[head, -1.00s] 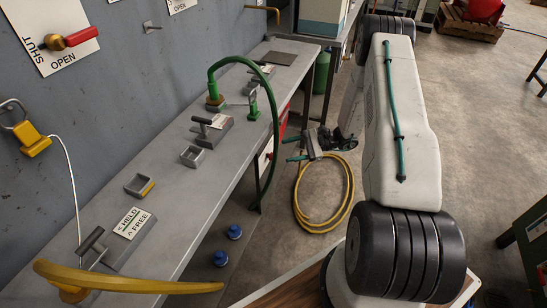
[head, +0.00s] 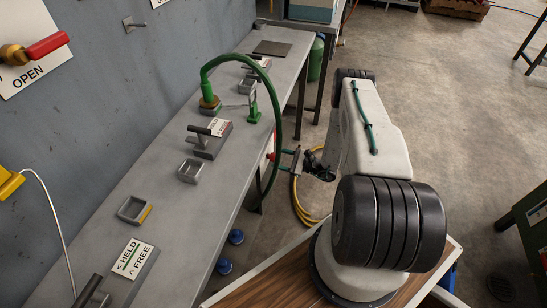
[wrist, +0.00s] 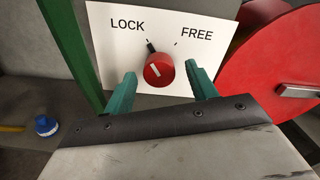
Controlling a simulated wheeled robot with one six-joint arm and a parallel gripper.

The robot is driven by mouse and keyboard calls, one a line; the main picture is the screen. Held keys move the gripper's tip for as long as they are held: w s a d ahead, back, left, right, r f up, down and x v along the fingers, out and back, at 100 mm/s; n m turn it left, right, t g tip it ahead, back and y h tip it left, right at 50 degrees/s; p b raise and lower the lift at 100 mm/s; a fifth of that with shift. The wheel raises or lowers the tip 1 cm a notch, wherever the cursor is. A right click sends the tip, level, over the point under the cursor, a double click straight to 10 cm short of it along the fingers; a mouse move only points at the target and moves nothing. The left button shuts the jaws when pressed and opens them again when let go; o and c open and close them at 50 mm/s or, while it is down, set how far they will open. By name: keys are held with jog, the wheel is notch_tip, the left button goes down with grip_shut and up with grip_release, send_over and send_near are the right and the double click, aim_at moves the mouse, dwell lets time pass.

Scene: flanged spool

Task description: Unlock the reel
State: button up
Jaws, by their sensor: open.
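In the wrist view a round red knob (wrist: 158,72) sits on a white plate (wrist: 215,22) marked LOCK and FREE. Its black pointer (wrist: 151,47) points up and slightly left, toward the LOCK side. A large red disc (wrist: 275,55), like a reel flange, stands to the right with a grey bar on it. My gripper (wrist: 161,75) is open, with one green finger on each side of the knob; I cannot tell whether they touch it. In the head view my gripper (head: 284,160) is at the bench's front side, partly behind a green hose.
The grey bench (head: 165,180) carries several levers and small trays. A green hose (head: 279,110) arches over its front edge. A yellow hose (head: 297,205) lies on the floor behind my arm. Blue knobs (head: 236,237) sit low under the bench.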

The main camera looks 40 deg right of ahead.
jog(key=shift+x, duration=1.3)
jog(key=c, duration=1)
